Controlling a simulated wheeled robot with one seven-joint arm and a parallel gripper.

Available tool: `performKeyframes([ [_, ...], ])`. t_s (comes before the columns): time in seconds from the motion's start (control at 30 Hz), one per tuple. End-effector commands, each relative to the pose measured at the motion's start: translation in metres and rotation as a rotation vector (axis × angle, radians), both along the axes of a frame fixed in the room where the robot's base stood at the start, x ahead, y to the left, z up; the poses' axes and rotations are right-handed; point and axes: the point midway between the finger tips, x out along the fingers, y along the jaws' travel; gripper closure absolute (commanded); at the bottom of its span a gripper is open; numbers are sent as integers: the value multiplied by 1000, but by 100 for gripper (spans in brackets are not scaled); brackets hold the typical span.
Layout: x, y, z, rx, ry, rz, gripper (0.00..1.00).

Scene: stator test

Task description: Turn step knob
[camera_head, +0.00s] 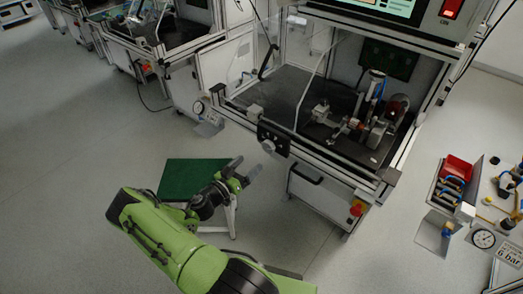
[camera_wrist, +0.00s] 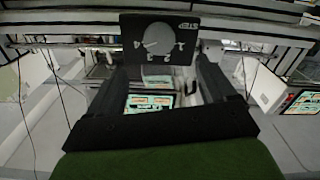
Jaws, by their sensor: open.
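The step knob (camera_head: 267,146) is a small grey round knob on a black plate (camera_head: 278,138) at the front edge of the test station. In the wrist view the knob (camera_wrist: 158,38) appears as a grey disc with a pointer and several small marks, on a black plate with upside-down lettering. My gripper (camera_head: 245,168) is open and empty, below and left of the knob in the head view, apart from it. In the wrist view its dark fingers reach up on either side toward the plate, with a gap between them.
The test station (camera_head: 330,165) has a metal frame, a clear cover and a stator rig inside. A green-topped stool (camera_head: 180,178) stands by my arm. A red bin (camera_head: 457,168) and a pressure gauge (camera_head: 483,238) are at the right.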

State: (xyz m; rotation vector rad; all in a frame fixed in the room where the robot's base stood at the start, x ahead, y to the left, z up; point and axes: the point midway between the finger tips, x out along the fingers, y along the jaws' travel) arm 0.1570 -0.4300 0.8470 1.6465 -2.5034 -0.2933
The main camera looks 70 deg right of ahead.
Motion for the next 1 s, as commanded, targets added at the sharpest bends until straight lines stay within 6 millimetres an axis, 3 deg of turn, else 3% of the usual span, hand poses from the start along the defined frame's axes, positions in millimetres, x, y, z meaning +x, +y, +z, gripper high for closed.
performKeyframes([
  [0.2,-24,-51,0,-1,-2,-4,16],
  [0.4,-37,-85,-1,2,-1,-1,16],
  [0.77,-41,-94,0,3,1,0,16],
  [1.0,-40,-94,0,3,1,0,53],
])
